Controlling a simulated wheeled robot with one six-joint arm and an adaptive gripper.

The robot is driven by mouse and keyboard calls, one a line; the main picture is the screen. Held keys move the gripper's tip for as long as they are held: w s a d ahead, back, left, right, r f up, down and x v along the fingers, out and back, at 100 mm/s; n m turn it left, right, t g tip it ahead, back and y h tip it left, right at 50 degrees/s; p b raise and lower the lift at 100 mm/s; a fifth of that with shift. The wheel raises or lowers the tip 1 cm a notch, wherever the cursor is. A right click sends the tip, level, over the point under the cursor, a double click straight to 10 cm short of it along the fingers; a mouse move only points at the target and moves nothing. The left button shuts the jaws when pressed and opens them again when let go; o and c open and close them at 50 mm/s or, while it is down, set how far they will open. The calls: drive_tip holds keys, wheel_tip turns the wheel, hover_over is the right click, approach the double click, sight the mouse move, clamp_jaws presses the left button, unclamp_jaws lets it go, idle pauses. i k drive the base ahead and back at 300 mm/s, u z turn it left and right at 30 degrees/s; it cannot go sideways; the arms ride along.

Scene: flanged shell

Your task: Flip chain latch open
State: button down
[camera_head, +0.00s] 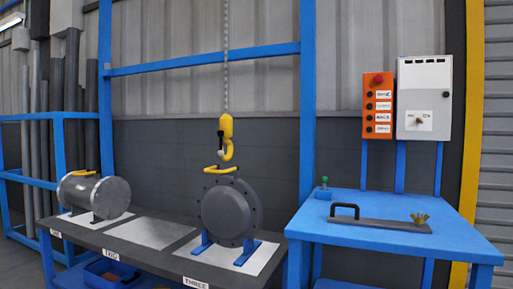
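A chain (226,45) hangs from above and carries a yellow hook block (226,126) with a yellow hook (228,150) below it. A small grey piece shows at the hook's left side; I cannot tell whether it is the latch or whether it is open or shut. The hook hangs just above a dark flanged shell (232,210). A yellow lifting handle (220,170) is on top of the shell, close under the hook. I cannot tell whether they touch. My gripper is not in view.
A grey cylinder (92,196) with a yellow handle lies at the left of the dark bench (95,232). The middle pad (152,232) is empty. A blue table (345,208) at right holds a flat bar with a black handle (380,224). An orange control box (377,105) stands behind.

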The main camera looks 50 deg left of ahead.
sight(220, 153)
drive_tip(key=u, duration=0.3)
drive_tip(key=i, duration=0.8)
drive_tip(key=u, duration=1.05)
drive_tip(key=i, duration=0.45)
drive_tip(key=u, duration=0.5)
